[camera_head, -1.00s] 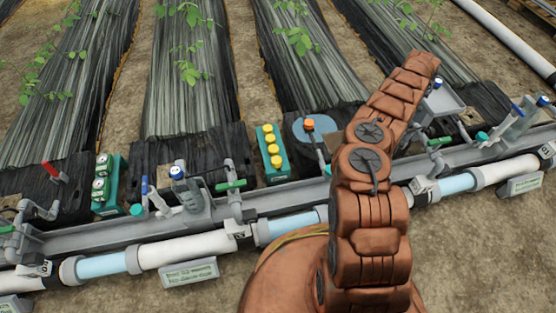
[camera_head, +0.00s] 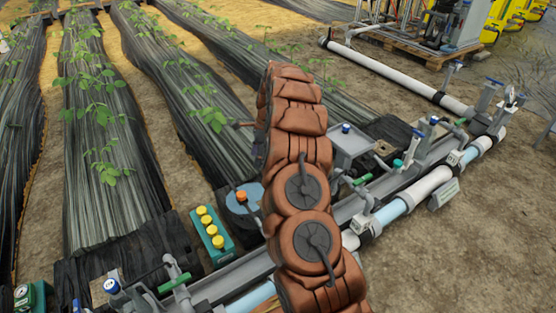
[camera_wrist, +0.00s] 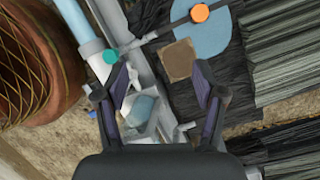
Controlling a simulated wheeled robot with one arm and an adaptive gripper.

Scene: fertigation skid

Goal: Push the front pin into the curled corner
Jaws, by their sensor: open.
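My gripper (camera_wrist: 160,70) is open and empty in the wrist view, its two dark fingers apart above the grey rail. A small brown square (camera_wrist: 178,60) shows between and beyond the fingertips. Dark film strips (camera_wrist: 280,60) lie to the right in the wrist view, and run away as long striped beds (camera_head: 110,160) in the head view. I cannot clearly make out a pin or a curled corner in either view. In the head view my arm hides my gripper and the part of the bed ends behind it.
An orange knob (camera_head: 241,196) stands on a blue disc (camera_head: 246,204), beside a green block with yellow caps (camera_head: 210,232). A grey rail and white pipe (camera_head: 430,182) with valves cross the foreground. A pallet (camera_head: 420,62) stands at the back. Bare soil lies at right.

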